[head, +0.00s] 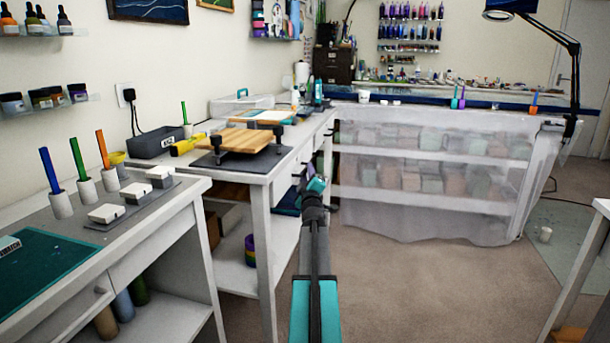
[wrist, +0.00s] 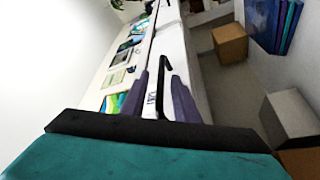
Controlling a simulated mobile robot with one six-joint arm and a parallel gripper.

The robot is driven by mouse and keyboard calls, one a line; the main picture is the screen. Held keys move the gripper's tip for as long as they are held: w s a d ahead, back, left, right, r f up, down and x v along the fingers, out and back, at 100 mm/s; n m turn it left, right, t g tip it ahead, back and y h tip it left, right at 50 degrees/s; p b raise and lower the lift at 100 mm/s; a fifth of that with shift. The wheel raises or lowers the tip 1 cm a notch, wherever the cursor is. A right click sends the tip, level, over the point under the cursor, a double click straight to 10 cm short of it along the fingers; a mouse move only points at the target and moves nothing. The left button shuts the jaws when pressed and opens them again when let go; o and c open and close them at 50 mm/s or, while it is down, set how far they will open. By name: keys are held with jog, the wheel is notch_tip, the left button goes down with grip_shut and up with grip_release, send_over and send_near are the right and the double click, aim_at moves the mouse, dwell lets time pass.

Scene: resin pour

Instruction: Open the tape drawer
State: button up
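In the wrist view a black bar handle (wrist: 166,66) stands on a white drawer front (wrist: 175,48) below a worktop. A small label with dark lettering (wrist: 151,99) shows beside the handle, too partial to read. My gripper (wrist: 163,78) has its two grey-purple fingers apart, one on each side of the handle. I cannot tell whether either finger touches it. The drawer looks shut.
The bench top holds a wooden board on a dark clamp stand (head: 245,140) and a grey bin (head: 155,143). A lower shelf (head: 262,258) has boxes and tape rolls. A curtained shelf unit (head: 430,175) stands behind.

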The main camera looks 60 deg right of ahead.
jog(key=shift+w+d+r, duration=0.1)
jog(key=shift+w+d, duration=0.2)
jog(key=shift+d, duration=0.1)
